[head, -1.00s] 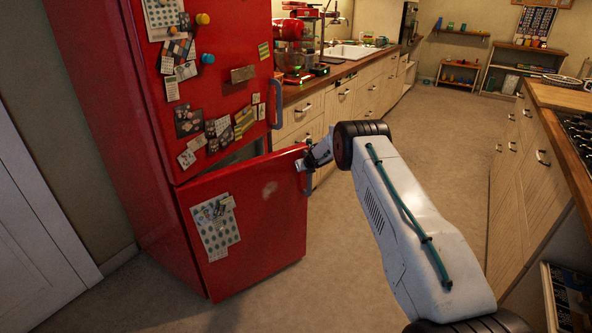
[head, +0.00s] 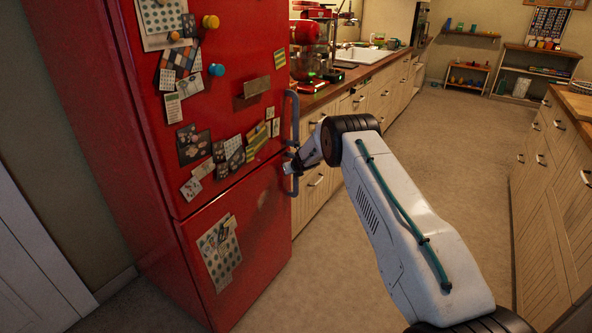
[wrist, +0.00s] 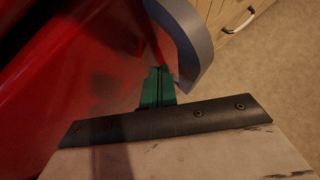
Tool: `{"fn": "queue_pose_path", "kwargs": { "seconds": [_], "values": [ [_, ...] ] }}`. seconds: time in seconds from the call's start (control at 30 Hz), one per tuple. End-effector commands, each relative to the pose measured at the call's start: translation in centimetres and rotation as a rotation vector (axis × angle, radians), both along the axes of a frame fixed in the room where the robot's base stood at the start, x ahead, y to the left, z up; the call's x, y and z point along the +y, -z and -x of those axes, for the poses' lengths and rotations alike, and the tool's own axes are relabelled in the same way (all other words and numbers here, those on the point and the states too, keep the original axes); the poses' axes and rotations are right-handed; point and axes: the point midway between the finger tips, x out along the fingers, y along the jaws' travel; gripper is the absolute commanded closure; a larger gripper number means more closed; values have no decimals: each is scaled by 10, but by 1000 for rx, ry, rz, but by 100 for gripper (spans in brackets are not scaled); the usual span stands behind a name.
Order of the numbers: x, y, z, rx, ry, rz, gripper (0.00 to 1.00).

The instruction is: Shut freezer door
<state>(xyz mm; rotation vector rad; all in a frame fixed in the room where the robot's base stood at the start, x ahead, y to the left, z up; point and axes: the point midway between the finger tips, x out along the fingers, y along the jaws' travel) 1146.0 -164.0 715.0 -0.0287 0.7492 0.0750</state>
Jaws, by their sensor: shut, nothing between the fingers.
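The red fridge-freezer stands at the left in the head view. Its lower freezer door (head: 262,225) looks flush with the body, in line with the upper fridge door (head: 225,110). My gripper (head: 287,168) is shut and empty at the upper right corner of the freezer door, beside its grey handle (head: 292,182). In the wrist view, the shut green fingertips (wrist: 157,88) are close against the red door, next to the curved grey handle (wrist: 185,40). I cannot tell whether they touch it.
Wooden cabinets (head: 325,180) with a counter and sink (head: 360,53) run behind the fridge. Another cabinet row (head: 560,180) stands at the right. The floor (head: 450,150) between them is clear. A white door (head: 35,240) is at the far left.

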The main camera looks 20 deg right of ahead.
Motion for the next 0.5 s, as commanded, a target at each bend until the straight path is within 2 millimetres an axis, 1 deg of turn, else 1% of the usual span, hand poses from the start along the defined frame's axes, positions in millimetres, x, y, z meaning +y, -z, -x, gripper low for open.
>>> {"fn": "queue_pose_path", "kwargs": {
  "seconds": [0.17,0.3,0.33,0.5],
  "values": [
    [-5,-1,9,0,-2,-1,100],
    [-17,-4,24,0,-4,-1,100],
    [-20,-12,28,-3,-4,-1,100],
    [-37,-39,53,-2,-4,0,100]
  ]
}}
